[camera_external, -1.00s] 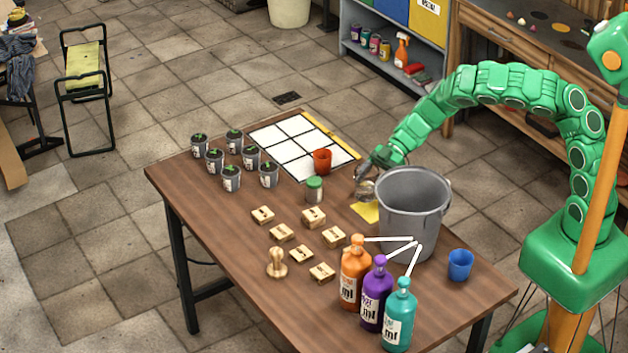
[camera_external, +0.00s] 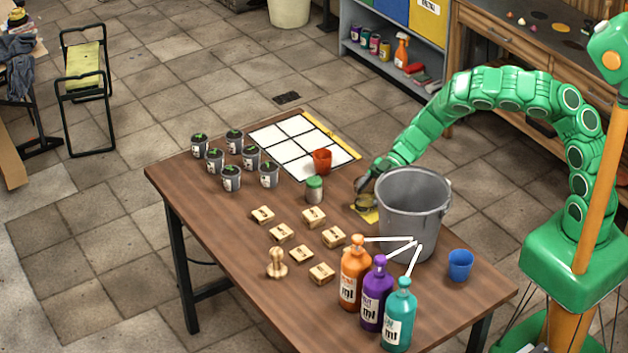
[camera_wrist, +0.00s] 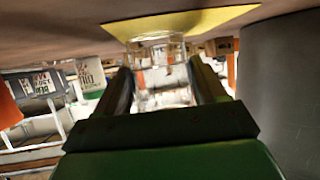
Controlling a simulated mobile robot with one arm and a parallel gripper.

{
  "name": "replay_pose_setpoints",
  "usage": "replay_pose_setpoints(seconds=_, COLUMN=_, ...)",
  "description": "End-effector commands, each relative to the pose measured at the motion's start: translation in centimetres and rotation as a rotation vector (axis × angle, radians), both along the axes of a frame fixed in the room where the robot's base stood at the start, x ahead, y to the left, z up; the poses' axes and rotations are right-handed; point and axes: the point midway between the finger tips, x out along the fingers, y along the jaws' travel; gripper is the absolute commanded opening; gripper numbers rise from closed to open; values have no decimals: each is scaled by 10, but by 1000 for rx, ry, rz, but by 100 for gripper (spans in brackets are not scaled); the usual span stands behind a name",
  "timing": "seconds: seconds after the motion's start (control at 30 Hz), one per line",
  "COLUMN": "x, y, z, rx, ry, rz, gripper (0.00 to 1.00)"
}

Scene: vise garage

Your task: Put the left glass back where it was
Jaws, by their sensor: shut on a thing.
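A clear glass (camera_wrist: 158,48) is between the two fingers of my gripper (camera_wrist: 163,82) in the wrist view, and the gripper is shut on it. In the external view the glass (camera_external: 365,202) is small and partly hidden by my gripper (camera_external: 362,187). It is over the yellow square (camera_external: 371,216) on the table, left of the grey bucket. In the wrist view, which looks upside down, the end of the glass is at the yellow square (camera_wrist: 190,22). I cannot tell whether it fully rests there. No second clear glass is visible.
The grey bucket (camera_external: 412,210) stands close to the right of my gripper. A red cup (camera_external: 322,161) and a green-lidded jar (camera_external: 314,189) stand to its left. Wooden blocks (camera_external: 333,236), bottles (camera_external: 375,295) and a blue cup (camera_external: 460,264) are nearer the front.

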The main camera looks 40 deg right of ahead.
Motion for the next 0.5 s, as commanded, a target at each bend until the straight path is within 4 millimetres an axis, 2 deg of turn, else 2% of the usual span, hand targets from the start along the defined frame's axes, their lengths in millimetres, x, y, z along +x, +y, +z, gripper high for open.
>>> replay_pose_setpoints(seconds=0.03, x=0, y=0, z=-1, rx=1, ry=0, rz=0, gripper=24)
replay_pose_setpoints(seconds=0.07, x=0, y=0, z=-1, rx=0, ry=0, rz=0, gripper=73)
replay_pose_setpoints(seconds=0.2, x=0, y=0, z=-1, rx=0, ry=0, rz=0, gripper=95)
replay_pose_setpoints(seconds=0.5, x=0, y=0, z=0, rx=0, ry=0, rz=0, gripper=96)
